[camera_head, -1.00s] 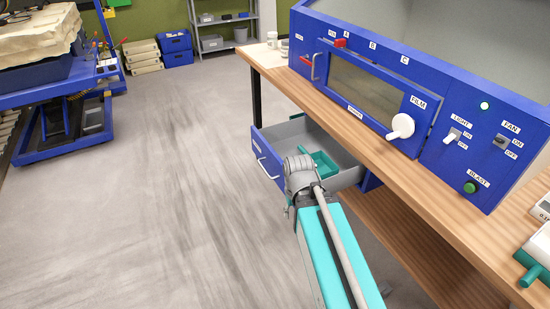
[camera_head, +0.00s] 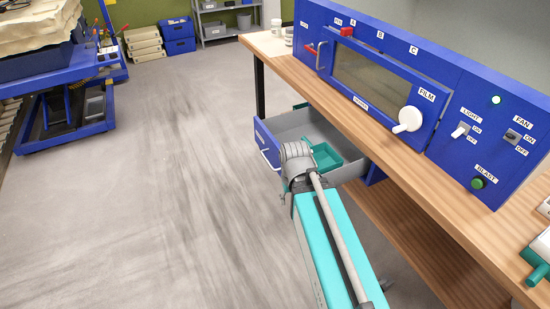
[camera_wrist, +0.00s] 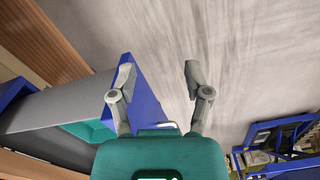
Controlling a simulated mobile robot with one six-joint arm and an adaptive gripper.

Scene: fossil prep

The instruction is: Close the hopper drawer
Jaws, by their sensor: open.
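The hopper drawer (camera_head: 262,142) stands pulled out from under the wooden bench in the head view. It has a blue front with a pale handle (camera_head: 269,160), a grey inside and a teal tray (camera_head: 326,157) in it. In the wrist view the drawer's blue front (camera_wrist: 146,98) runs beside and partly behind the left finger. My gripper (camera_wrist: 158,73) is open, with its fingers spread and nothing seen between the tips. The right finger is over the floor, outside the front. I cannot tell whether the left finger touches the drawer. In the head view my arm hides the fingers.
A blue cabinet (camera_head: 455,152) with a window, knob and switches stands on the wooden bench (camera_head: 385,155). A lower wooden shelf (camera_head: 425,240) lies below. The floor left of the drawer is clear. A blue lift cart (camera_head: 65,115) stands at far left.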

